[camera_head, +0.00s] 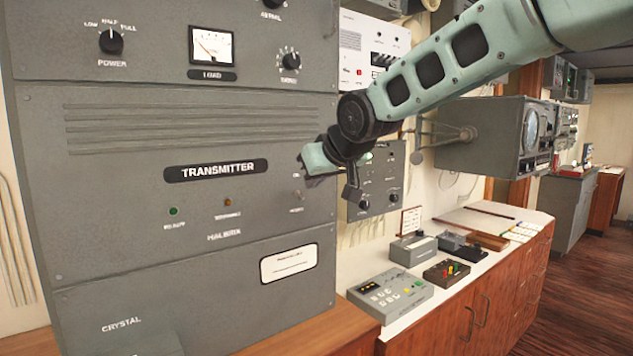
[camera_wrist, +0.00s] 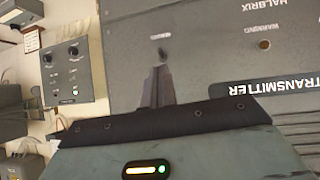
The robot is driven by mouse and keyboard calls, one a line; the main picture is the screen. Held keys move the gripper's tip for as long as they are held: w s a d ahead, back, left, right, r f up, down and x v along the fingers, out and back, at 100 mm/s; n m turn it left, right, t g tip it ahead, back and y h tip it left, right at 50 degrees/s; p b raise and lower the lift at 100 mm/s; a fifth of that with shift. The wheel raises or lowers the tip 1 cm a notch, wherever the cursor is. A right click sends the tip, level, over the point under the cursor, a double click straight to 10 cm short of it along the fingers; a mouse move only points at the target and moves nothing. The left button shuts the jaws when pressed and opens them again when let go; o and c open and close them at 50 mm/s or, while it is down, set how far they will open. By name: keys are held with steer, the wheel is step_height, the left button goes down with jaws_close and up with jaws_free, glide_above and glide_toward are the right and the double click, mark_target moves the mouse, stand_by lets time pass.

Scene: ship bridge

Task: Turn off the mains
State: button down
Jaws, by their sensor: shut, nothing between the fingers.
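The grey transmitter cabinet (camera_head: 120,215) fills the left of the head view. On its right side sits a small dark switch (camera_wrist: 162,54) with a label too blurred to read; it also shows faintly in the head view (camera_head: 298,195). Which way the switch is set is too small to see.
A grey wall control box (camera_head: 376,180) with knobs is right behind my gripper. A wooden counter (camera_head: 480,290) carries a button panel (camera_head: 390,296) and other small devices. A round-screen unit (camera_head: 500,138) hangs at right. The floor at far right is clear.

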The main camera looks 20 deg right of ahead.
steer(key=s+d+r+b, duration=0.2)
steer(key=s+r+b, duration=0.1)
steer(key=s, duration=0.6)
steer(key=shift+s+r, duration=0.25)
steer(key=shift+r, duration=0.1)
steer(key=s+a+f+n+g, duration=0.1)
steer(key=s+a+f+g, duration=0.25)
steer(key=s+f, duration=0.45)
steer(key=s+a+f+n+g, duration=0.25)
steer(key=s+a+f, duration=0.25)
steer(key=f, duration=0.5)
steer(key=s+f+g, duration=0.2)
steer(key=s+f, duration=0.3)
steer(key=s, duration=0.2)
steer(key=s+f+n+g+h, duration=0.1)
steer(key=s+f+g, duration=0.1)
steer(key=s+f, duration=0.4)
steer(key=shift+s+d, duration=0.25)
steer(key=shift+s, duration=0.9)
steer(key=shift+r, duration=0.1)
